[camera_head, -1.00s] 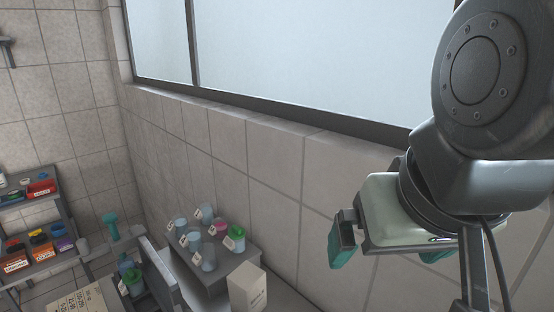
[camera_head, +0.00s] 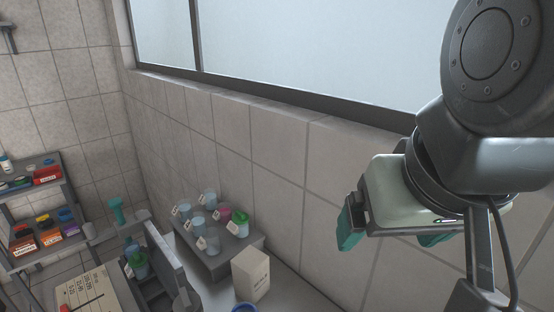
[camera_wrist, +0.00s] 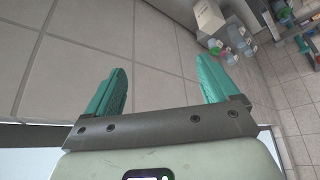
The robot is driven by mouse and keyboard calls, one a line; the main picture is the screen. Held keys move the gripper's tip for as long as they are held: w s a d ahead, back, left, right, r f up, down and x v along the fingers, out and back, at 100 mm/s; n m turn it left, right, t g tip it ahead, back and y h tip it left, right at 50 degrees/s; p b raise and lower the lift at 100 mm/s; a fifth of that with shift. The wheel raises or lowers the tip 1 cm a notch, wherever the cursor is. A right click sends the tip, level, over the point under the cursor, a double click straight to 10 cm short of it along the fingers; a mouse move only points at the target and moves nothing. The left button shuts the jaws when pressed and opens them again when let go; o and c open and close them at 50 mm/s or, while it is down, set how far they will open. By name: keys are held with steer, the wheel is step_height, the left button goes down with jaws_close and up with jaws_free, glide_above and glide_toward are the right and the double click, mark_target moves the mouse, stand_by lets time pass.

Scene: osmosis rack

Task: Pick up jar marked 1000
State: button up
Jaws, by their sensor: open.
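Several small jars with white tags stand on a grey rack at the lower middle of the head view. Most are pale blue jars (camera_head: 208,241), one is a pink jar (camera_head: 225,214) and one is a green-lidded jar (camera_head: 240,223). The tag markings are too small to read, so I cannot tell which jar is marked 1000. My gripper (camera_head: 394,238) is open and empty, high at the right and well apart from the jars. Its teal fingers (camera_wrist: 160,88) show spread in the wrist view, with tiled wall beyond them.
A white box (camera_head: 251,273) stands in front of the jar rack (camera_head: 226,262). The tiled wall (camera_head: 270,150) runs behind the rack.

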mark_target(237, 213)
steer(key=w+a+n+t+y, duration=0.2)
steer(key=w+a+n+t, duration=0.3)
steer(key=w, duration=0.9)
steer(key=w+a+n+t+y, duration=0.1)
steer(key=w+a+n, duration=0.2)
steer(key=w+a, duration=0.75)
steer(key=w+a+f+n+y, duration=0.3)
steer(key=w+a+f+y, duration=0.4)
steer(key=w+f, duration=0.35)
steer(key=w+d+f+m+y, duration=0.1)
steer(key=d+f, duration=0.1)
steer(key=f, duration=0.8)
steer(key=d+f+m, duration=0.1)
steer(key=d+f, duration=0.1)
steer(key=f, duration=0.8)
steer(key=shift+g, duration=0.3)
steer(key=x, duration=1)
steer(key=shift+w+a+f, duration=0.1)
steer(key=shift+w+a, duration=0.1)
steer(key=shift+c, duration=0.2)
